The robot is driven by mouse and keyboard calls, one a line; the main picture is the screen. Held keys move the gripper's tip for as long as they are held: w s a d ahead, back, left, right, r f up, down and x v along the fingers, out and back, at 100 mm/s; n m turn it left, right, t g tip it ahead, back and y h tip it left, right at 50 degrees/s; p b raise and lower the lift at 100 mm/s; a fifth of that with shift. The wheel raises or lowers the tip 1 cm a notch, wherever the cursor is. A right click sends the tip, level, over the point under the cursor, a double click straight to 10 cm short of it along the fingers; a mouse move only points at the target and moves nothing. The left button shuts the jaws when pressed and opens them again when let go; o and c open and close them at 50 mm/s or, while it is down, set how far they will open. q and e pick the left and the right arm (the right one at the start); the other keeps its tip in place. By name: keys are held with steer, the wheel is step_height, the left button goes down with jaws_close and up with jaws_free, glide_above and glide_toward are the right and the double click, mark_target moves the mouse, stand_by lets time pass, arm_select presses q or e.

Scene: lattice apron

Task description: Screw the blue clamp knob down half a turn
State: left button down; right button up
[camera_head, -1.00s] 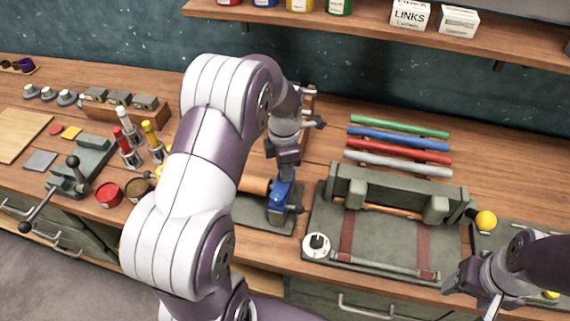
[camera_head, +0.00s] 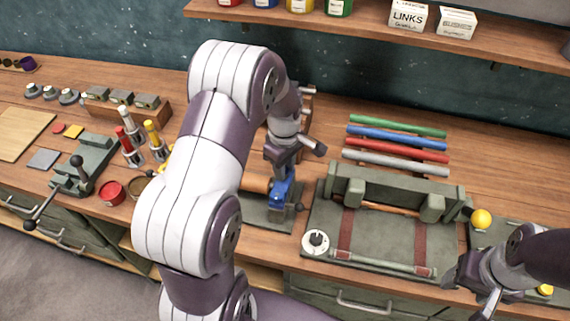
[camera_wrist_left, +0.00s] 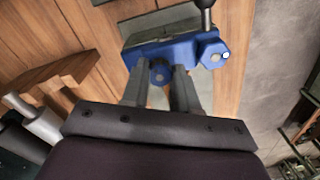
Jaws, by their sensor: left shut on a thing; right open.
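The blue clamp (camera_head: 284,190) stands on a grey-green base plate (camera_head: 262,216) near the front of the bench. It also shows in the left wrist view (camera_wrist_left: 185,48) as a blue body with a bolt at one end. My left gripper (camera_head: 281,170) points down at it from above. In the left wrist view its fingers (camera_wrist_left: 160,82) are shut on the round blue clamp knob (camera_wrist_left: 159,70), one finger on each side. In the head view the knob is hidden by the gripper. My right gripper (camera_head: 468,294) is open and empty at the lower right.
A green-grey fixture (camera_head: 385,240) with a white dial (camera_head: 315,242) stands just right of the clamp. Coloured rods (camera_head: 398,139) lie behind it. A lever press (camera_head: 85,167), red pot (camera_head: 111,193) and bottles (camera_head: 130,138) stand to the left. A shelf (camera_head: 380,30) overhangs the back.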

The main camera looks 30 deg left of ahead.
arm_select(q)
steer(key=m, duration=0.5)
steer(key=shift+r+m+p, duration=0.1)
steer(key=shift+m+p, duration=0.2)
steer(key=shift+p, duration=0.1)
steer(key=m, duration=0.4)
steer(key=shift+w+a, duration=0.1)
steer(key=m+p, duration=0.1)
steer(key=m, duration=0.4)
steer(key=shift+m, duration=2.9)
steer(key=c, duration=1)
jaws_free()
steer(key=shift+o, duration=0.7)
